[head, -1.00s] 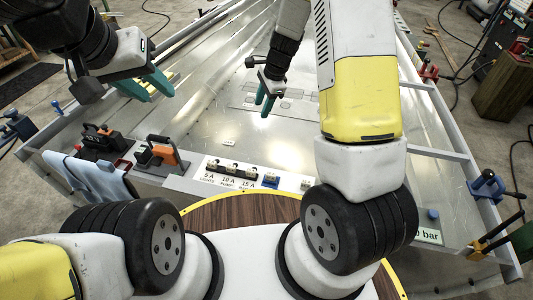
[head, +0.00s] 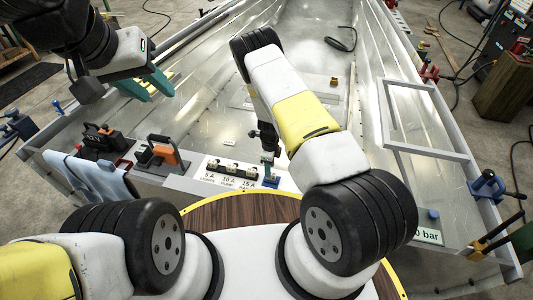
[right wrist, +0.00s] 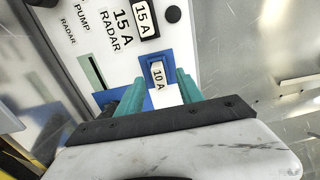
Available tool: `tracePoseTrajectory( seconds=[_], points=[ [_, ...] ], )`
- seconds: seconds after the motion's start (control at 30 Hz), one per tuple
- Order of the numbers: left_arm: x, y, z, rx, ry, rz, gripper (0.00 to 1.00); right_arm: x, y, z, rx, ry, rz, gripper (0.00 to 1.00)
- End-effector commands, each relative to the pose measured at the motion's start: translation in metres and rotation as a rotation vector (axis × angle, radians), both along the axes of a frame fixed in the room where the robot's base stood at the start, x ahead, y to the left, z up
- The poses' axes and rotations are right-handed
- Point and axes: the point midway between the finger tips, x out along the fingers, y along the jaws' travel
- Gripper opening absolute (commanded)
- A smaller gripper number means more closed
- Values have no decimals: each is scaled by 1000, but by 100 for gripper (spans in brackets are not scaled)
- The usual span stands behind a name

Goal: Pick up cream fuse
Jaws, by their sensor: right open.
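A pale, cream-looking fuse marked 10 A (right wrist: 158,72) sits in a blue holder (right wrist: 154,55) at the edge of the white label panel. My right gripper (right wrist: 160,90) is open, with one teal finger on each side of the fuse; I cannot tell whether they touch it. In the head view my right gripper (head: 269,158) points down at the blue holder (head: 271,182), and the fuse is hidden there.
The white panel (head: 205,178) carries several fuse places labelled 5 A, 10 A and 15 A. The metal hull floor (head: 210,110) beyond is mostly clear.

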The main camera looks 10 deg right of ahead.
Motion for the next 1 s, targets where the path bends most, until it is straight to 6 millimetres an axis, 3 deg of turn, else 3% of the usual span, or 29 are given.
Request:
tracePoseTrajectory(
  seconds=[0.3, 0.57, 0.8, 1.0],
  points=[
    [0, 0, 0, 0, 0, 0, 36, -4, -3, -42, 1, -1, 1, 44],
    [0, 0, 0, 0, 0, 0, 36, -4, -3, -44, 1, -3, 2, 44],
    [0, 0, 0, 0, 0, 0, 36, -4, -3, -44, 1, -3, 2, 0],
    [0, 0, 0, 0, 0, 0, 36, -4, -3, -44, 1, -3, 2, 0]
  ],
)
